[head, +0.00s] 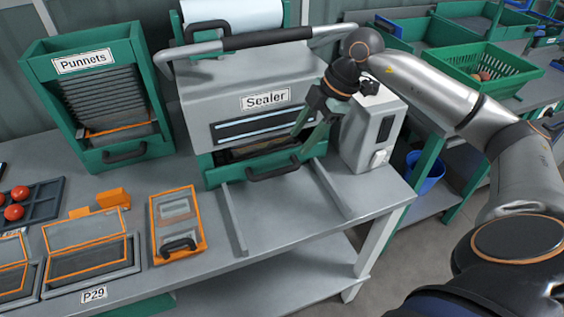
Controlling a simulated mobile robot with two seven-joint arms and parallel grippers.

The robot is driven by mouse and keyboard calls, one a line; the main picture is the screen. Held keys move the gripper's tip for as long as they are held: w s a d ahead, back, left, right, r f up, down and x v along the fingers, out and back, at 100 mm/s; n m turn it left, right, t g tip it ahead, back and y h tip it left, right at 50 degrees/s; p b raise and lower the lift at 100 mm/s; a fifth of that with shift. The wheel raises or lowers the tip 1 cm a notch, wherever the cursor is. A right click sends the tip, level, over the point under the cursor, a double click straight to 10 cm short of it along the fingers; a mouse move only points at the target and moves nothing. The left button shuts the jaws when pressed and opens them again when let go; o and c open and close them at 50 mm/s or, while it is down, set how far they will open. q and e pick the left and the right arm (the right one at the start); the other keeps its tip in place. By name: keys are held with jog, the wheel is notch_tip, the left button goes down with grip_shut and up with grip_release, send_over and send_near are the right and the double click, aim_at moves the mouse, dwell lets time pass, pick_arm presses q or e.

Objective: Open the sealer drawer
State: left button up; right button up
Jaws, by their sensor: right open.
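The grey sealer (206,95) stands on the bench, with a "Sealer" label on its front. Its green drawer (224,174) is low in the front and has a dark curved handle (272,174). A dark gap shows above the drawer front; I cannot tell how far out the drawer is. My right gripper (303,143) is open and points down in front of the sealer's right side, just above and right of the handle. It appears apart from the handle and holds nothing. My left gripper is not in view.
Two rails (234,218) run forward on the bench below the drawer, with clear surface between them. A grey box (358,140) stands close at the sealer's right. The green punnet rack (50,55) is at left, and an orange-edged tray (160,232) lies front left.

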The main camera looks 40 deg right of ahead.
aim_at(279, 170)
jog(key=x, duration=1)
jog(key=shift+a+f, duration=0.15)
jog(key=shift+f, duration=0.15)
jog(key=shift+w, duration=0.1)
grip_shut()
dwell(0.8)
